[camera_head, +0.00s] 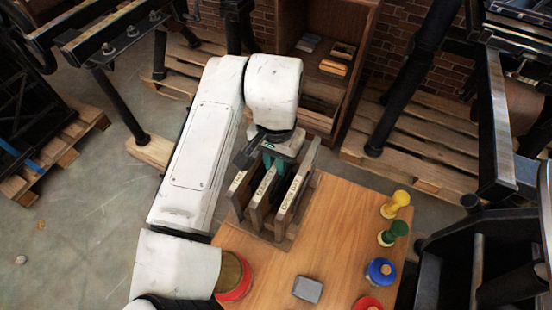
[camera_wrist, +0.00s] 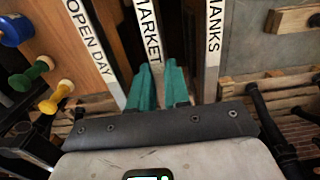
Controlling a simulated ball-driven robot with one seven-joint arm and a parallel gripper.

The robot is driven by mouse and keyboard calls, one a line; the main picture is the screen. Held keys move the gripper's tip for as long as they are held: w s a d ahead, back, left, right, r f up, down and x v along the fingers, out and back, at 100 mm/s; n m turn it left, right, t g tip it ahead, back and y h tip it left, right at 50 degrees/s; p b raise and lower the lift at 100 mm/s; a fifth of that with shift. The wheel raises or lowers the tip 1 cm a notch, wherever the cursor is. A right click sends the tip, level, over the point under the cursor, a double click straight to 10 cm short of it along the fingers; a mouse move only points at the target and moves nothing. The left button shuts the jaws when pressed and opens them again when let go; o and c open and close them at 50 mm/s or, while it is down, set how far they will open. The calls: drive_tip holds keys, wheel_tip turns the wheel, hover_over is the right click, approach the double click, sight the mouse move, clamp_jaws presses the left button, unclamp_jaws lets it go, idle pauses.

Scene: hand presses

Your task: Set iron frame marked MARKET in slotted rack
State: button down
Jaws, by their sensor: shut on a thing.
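The iron frame marked MARKET (camera_wrist: 148,30) is a thin plate with a white lettered edge. It stands between the OPEN DAY frame (camera_wrist: 92,48) and the THANKS frame (camera_wrist: 212,48) in the wrist view. In the head view the MARKET frame (camera_head: 263,190) is the middle one of three upright frames at the wooden slotted rack (camera_head: 276,238). My gripper (camera_wrist: 159,72), with teal fingers, is shut on the near end of the MARKET frame; it also shows in the head view (camera_head: 273,163). The frame's lower edge is hidden, so I cannot tell if it touches the slot floor.
The wooden table (camera_head: 335,230) holds a grey block (camera_head: 308,289), yellow (camera_head: 396,204) and green (camera_head: 393,232) handled stamps, a blue round piece (camera_head: 380,271) and red round pieces. A wooden cabinet (camera_head: 290,30) stands behind. The table's middle is clear.

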drive_tip(key=shift+f, duration=0.3)
idle(0.5)
drive_tip(key=c, duration=0.9)
unclamp_jaws()
drive_tip(key=shift+r, duration=0.2)
drive_tip(key=shift+r+p, duration=2.1)
drive_tip(key=shift+p, duration=0.15)
drive_tip(key=shift+r, duration=0.1)
drive_tip(key=shift+r+p, duration=1.9)
drive_tip(key=shift+r, duration=0.1)
drive_tip(key=shift+f, duration=0.1)
